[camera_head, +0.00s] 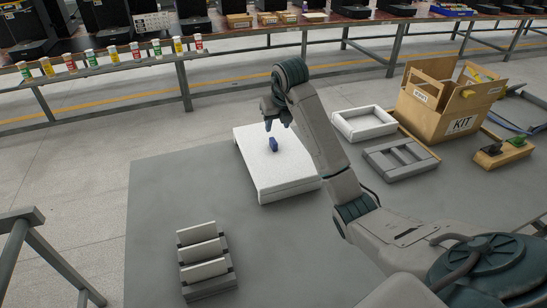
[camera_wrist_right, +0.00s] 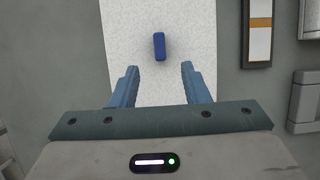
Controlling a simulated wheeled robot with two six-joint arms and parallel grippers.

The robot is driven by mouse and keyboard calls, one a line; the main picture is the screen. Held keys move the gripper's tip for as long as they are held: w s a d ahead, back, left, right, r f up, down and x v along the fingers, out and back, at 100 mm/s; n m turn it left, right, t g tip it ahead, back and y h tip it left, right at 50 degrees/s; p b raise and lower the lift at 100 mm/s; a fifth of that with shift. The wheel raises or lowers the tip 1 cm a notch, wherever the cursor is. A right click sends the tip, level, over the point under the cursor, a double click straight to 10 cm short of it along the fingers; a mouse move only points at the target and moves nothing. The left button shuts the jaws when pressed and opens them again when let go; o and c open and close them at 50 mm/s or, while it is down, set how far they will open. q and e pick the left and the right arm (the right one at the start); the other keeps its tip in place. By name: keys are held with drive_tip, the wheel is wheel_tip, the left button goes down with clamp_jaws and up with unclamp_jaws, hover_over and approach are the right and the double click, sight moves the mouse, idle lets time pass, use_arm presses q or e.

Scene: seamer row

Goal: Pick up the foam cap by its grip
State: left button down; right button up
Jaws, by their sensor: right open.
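The foam cap (camera_head: 290,182) is a white slab lying on the grey work surface in the head view. A small blue block, its grip (camera_head: 273,144), stands up from the cap's top. My right gripper (camera_head: 278,125) is over the cap, close to the grip. In the right wrist view the gripper (camera_wrist_right: 159,72) is open, with its two blue fingers apart and nothing between them. The grip (camera_wrist_right: 159,46) shows just beyond the fingertips, roughly centred between them, on the white cap (camera_wrist_right: 140,20). My left gripper is not in view.
A cardboard KIT box (camera_head: 440,115), a white open frame (camera_head: 364,123) and a grey divided tray (camera_head: 400,160) are at the right. A rack (camera_head: 207,275) with pale bars is at the front left. The grey surface left of the cap is clear.

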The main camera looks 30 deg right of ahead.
sight(274, 141)
drive_tip(key=x, duration=0.4)
drive_tip(key=shift+w+f, duration=0.1)
drive_tip(key=shift+f, duration=0.05)
drive_tip(key=shift+p+x, duration=0.75)
drive_tip(key=shift+x, duration=1.85)
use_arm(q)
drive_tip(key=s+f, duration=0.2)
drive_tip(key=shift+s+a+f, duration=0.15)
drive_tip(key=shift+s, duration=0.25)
use_arm(e)
drive_tip(key=shift+s, duration=0.2)
clamp_jaws()
